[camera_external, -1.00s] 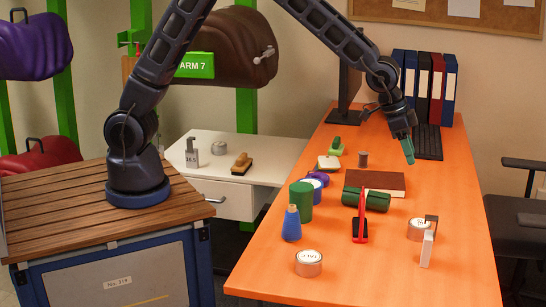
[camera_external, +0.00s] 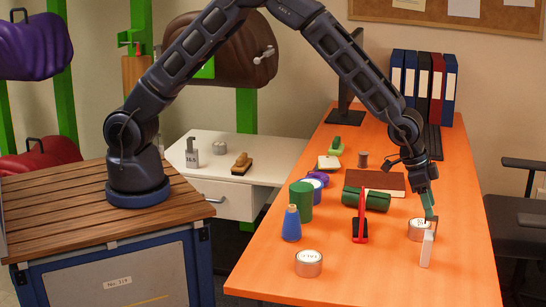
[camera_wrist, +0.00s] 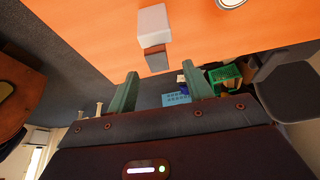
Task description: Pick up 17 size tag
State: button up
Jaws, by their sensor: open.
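A small upright block with a pale lower part (camera_external: 427,249) stands near the right edge of the orange table; I take it for the size tag, but its number cannot be read. My gripper (camera_external: 431,217) is above it, pointing down, with green fingers around its dark top in the external view. In the wrist view the gripper (camera_wrist: 160,68) is open. The tag's pale part (camera_wrist: 153,22) lies beyond the fingertips, and its brown-grey top part lies between the tip lines. Contact cannot be told.
A round labelled tin (camera_external: 416,230) stands close left of the tag. A grey labelled tag (camera_external: 192,153) is on the white side table.

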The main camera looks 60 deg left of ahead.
send_over(428, 241)
jog(key=w+a, duration=0.2)
notch_tip(428, 241, down, 5)
jog(key=shift+w+d+r, duration=0.1)
jog(key=shift+d, duration=0.05)
grip_shut()
jog(key=shift+r, duration=0.15)
